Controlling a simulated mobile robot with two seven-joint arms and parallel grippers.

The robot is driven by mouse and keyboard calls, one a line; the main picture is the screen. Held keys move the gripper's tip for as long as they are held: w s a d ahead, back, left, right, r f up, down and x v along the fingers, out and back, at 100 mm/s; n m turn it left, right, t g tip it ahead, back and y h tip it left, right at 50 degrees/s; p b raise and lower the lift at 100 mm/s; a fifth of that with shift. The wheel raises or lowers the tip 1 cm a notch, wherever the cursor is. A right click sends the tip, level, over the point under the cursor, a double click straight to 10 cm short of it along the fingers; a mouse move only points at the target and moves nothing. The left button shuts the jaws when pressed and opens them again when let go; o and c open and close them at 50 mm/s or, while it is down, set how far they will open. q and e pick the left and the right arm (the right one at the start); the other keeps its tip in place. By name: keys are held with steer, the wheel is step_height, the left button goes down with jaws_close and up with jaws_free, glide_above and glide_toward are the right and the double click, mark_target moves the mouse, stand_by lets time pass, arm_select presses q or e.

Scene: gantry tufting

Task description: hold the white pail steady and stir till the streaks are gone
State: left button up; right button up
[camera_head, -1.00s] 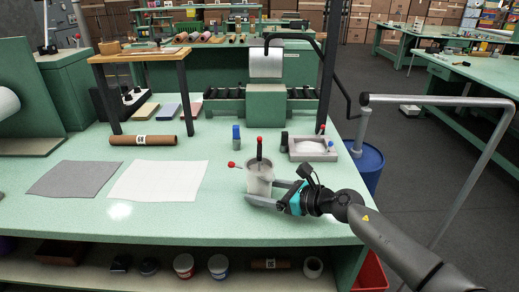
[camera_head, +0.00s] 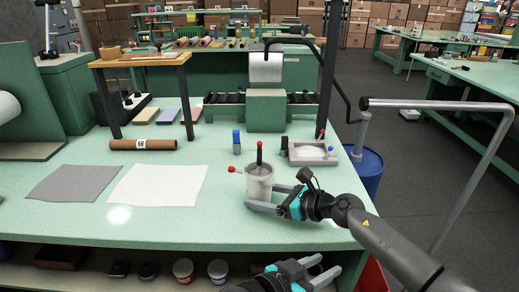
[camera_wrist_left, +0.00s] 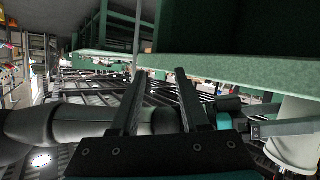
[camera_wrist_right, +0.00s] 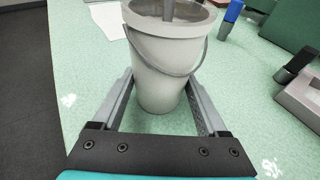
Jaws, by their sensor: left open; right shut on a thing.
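The white pail (camera_head: 259,184) stands upright on the green table near its front edge. A dark stick with a red top (camera_head: 259,154) rises from inside it. My right gripper (camera_head: 264,198) is shut on the pail, one finger on each side; the right wrist view shows the pail (camera_wrist_right: 163,78) between the fingers, with its wire handle hanging on the near side and the stick's shaft (camera_wrist_right: 168,10) inside. What the contents look like is unclear. My left gripper (camera_head: 324,266) is open and empty, low in front of the table edge; the left wrist view shows its fingers (camera_wrist_left: 164,78) apart.
A red ball on a thin stem (camera_head: 232,169) is left of the pail. A blue-capped bottle (camera_head: 236,142) stands behind it; a grey tray (camera_head: 312,157) is at back right. White (camera_head: 158,184) and grey sheets (camera_head: 70,182) lie left. A metal rail (camera_head: 435,104) is at right.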

arm_select(q)
step_height(320, 180, up, 10)
steer(key=a+m+g+h, duration=0.1)
steer(key=m+h, duration=0.6)
steer(key=m, duration=0.6)
steer(key=w+a+r+n+t+y, duration=0.1)
steer(key=w+r+n+t+y, duration=0.4)
steer(key=w+r+n+t, duration=0.55)
steer(key=a+r+n+t+y, duration=0.1)
steer(key=a+r+n+y, duration=0.25)
steer(key=a+y, duration=0.2)
steer(key=n+y, duration=0.7)
glide_toward(260, 149)
steer(key=shift+s+f+g, duration=0.15)
steer(key=shift+f+g, duration=0.05)
steer(key=shift+g, duration=0.15)
steer(key=shift+w, duration=0.3)
steer(key=w, duration=1.1)
steer(key=shift+w+d, duration=0.1)
steer(key=shift+d, duration=0.1)
